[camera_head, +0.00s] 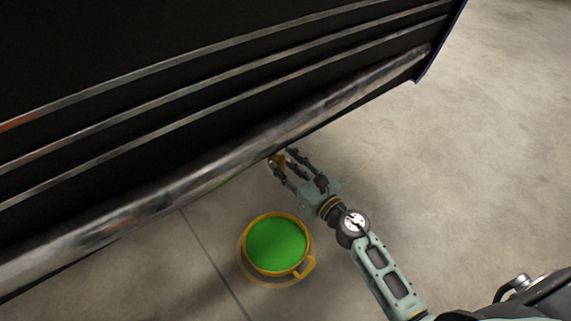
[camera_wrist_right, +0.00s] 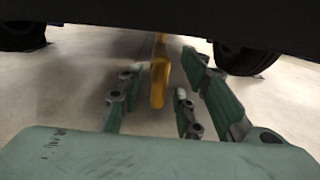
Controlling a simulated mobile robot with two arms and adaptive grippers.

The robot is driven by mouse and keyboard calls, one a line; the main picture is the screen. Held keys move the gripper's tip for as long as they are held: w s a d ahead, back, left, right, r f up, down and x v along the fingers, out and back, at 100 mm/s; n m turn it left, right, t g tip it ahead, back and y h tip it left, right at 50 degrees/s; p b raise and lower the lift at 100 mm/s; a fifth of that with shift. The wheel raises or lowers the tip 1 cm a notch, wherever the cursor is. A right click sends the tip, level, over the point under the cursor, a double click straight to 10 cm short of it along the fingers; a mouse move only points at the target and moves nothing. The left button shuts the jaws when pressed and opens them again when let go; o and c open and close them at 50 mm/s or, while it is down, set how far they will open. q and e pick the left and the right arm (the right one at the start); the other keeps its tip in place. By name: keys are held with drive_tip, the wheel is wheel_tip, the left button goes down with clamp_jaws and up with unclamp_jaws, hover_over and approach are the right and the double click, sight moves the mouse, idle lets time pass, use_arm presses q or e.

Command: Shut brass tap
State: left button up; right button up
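The brass tap (camera_head: 277,159) shows as a small golden piece just below the chrome lower edge of the dark body. In the right wrist view the tap (camera_wrist_right: 159,72) hangs down between the fingers, beneath a dark underside. My right gripper (camera_head: 283,161) is open, its fingers on both sides of the tap. In the right wrist view the gripper (camera_wrist_right: 157,98) shows gaps between the fingers and the tap. The upper part of the tap is hidden by the dark body. My left gripper is not in view.
A yellow bucket (camera_head: 249,262) with green contents stands on the floor, left of and nearer than my right gripper. The large dark body (camera_head: 200,80) with chrome trim overhangs the tap. Dark wheels (camera_wrist_right: 245,60) stand beneath it. Concrete floor (camera_head: 480,150) is clear at right.

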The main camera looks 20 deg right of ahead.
clamp_jaws()
